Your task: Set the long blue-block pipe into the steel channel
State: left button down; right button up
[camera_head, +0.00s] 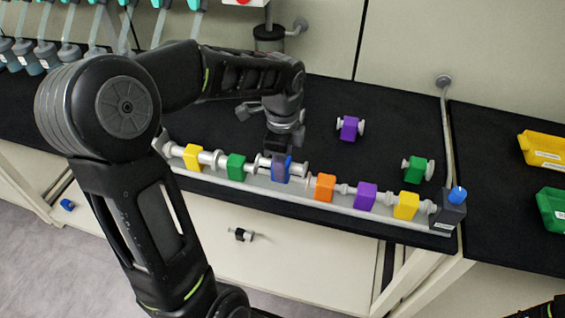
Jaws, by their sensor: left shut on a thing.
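The long blue-block pipe (282,170) is in the jaws of my left gripper (280,152), which reaches down onto it from behind. The steel channel (297,196) runs along the front edge of the black bench. The blue block is over the channel, between the green-block pipe (236,168) and the orange-block pipe (325,187). It looks slightly higher than the row; I cannot tell whether it touches the channel floor. The gripper hides part of its pipe. My right gripper is not in view.
The row also holds yellow (193,157), purple (365,196) and second yellow (406,205) blocks, ending at a dark valve block (450,212). Loose purple (349,128) and green (418,170) pieces lie behind. Bins (548,148) stand right. Flasks (28,57) hang upper left.

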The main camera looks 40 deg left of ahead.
pick_arm(q)
jog(key=shift+f+b, duration=1)
jog(key=shift+f, duration=0.7)
dwell(1.0)
jog(key=c, duration=0.8)
grip_release()
jog(key=shift+c, duration=0.2)
notch_tip(320, 180, up, 8)
jog(key=shift+f, duration=0.1)
